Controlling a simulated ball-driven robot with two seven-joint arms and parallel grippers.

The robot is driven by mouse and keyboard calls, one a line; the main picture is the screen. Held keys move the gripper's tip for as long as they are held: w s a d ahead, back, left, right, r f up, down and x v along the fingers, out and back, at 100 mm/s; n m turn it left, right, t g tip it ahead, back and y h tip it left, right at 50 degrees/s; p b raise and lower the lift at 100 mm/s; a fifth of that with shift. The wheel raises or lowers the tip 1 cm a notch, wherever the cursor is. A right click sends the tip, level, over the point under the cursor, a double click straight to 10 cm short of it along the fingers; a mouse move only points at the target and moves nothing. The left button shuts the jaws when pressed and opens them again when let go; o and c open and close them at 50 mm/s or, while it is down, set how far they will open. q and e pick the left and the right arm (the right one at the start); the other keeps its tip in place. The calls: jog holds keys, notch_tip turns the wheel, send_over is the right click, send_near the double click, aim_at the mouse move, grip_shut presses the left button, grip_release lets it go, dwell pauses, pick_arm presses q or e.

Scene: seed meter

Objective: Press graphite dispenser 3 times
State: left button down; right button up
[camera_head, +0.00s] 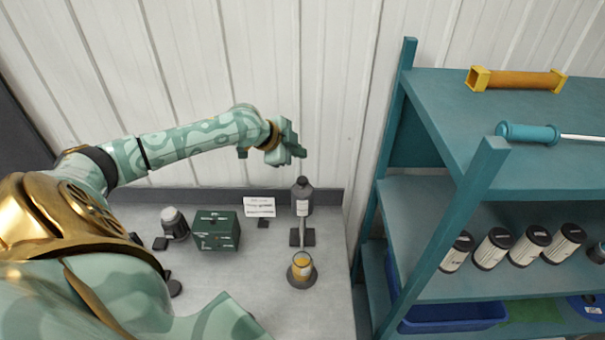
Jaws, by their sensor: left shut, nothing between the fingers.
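The graphite dispenser (302,197) looks like a dark grey bottle with a pale label and a dark top, standing upright at the back of the bench. My left gripper (299,153) is shut and empty, its fingertips just above the dispenser's top in the picture. I cannot tell whether it touches the top. My right gripper does not show.
A cup of yellow contents (302,264) stands on a dark round base in front of the dispenser. A dark green box (216,232), a white card (259,207) and a grey jar (174,223) are to the left. A teal shelf (440,200) with several canisters stands close on the right.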

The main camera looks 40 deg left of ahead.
aim_at(299, 181)
pick_arm(q)
notch_tip(299, 181, down, 4)
jog(key=b, duration=0.3)
jog(key=shift+b, duration=0.4)
jog(key=shift+f+b, duration=0.4)
jog(key=shift+f, duration=0.7)
jog(key=shift+f, duration=0.15)
dwell(0.5)
jog(key=shift+f, duration=0.25)
